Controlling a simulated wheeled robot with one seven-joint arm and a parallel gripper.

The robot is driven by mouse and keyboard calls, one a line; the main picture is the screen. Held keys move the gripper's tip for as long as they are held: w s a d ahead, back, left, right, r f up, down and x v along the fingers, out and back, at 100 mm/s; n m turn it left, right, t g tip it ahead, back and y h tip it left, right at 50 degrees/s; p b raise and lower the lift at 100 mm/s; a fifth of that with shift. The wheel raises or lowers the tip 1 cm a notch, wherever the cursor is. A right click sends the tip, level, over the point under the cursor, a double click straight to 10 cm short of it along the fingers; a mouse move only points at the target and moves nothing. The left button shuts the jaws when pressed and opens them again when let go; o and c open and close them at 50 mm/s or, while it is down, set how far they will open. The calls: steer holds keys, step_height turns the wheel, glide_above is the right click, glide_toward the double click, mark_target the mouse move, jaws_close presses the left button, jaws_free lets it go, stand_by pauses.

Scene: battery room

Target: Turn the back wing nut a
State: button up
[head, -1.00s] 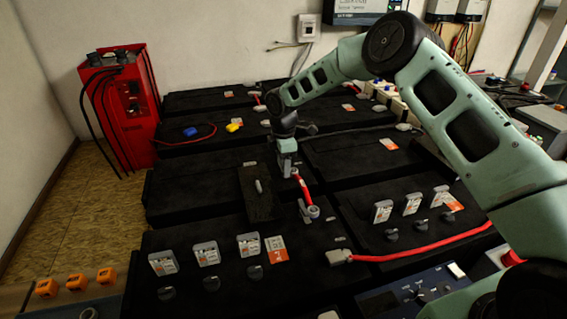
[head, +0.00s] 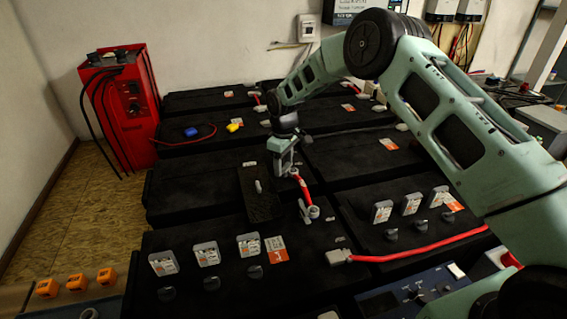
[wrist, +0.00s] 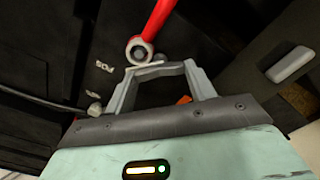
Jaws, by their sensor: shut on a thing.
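My gripper (wrist: 160,70) is shut on the back wing nut, a small pale metal piece (wrist: 150,65) seen between the fingertips in the wrist view. It sits right beside the grey lug (wrist: 138,50) at the back end of a short red cable (wrist: 156,20). In the head view, my gripper (head: 290,172) points down at this end, and its fingers largely hide the nut. The red cable (head: 305,190) runs from there towards the front, to a second grey lug (head: 309,212) on the nearer black battery (head: 230,285).
A longer red cable (head: 415,250) lies at right, and a red charger (head: 120,100) stands at back left.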

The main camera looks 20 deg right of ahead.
mark_target(284, 166)
steer(key=m, duration=0.4)
steer(key=shift+m, duration=0.3)
steer(key=m, duration=0.4)
steer(key=shift+w+d, duration=0.1)
stand_by(0.4)
steer(key=o, duration=1)
steer(key=shift+r, duration=0.1)
step_height(284, 166, up, 17)
steer(key=shift+r, duration=0.15)
